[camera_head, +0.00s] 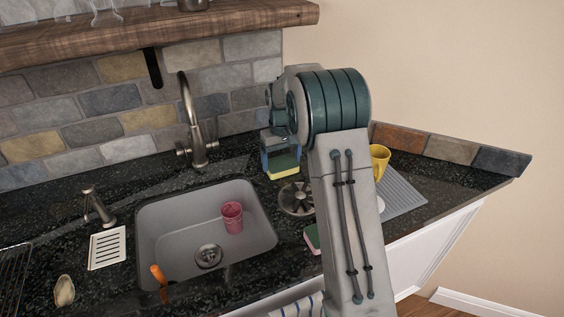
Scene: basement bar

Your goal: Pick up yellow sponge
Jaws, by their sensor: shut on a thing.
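The yellow sponge (283,174) shows just under my gripper (279,158), behind and to the right of the sink. My gripper points down from my arm and is shut on the sponge. The fingertips and the upper part of the sponge are partly hidden. I cannot tell whether the sponge is clear of the counter.
The grey sink (171,245) holds a pink cup (232,217). The faucet (190,120) stands behind it. A round dark metal item (296,199), a pink and green sponge (312,238), a yellow mug (379,161) and a grey drying mat (402,192) are near my arm. A wooden shelf (200,27) hangs above.

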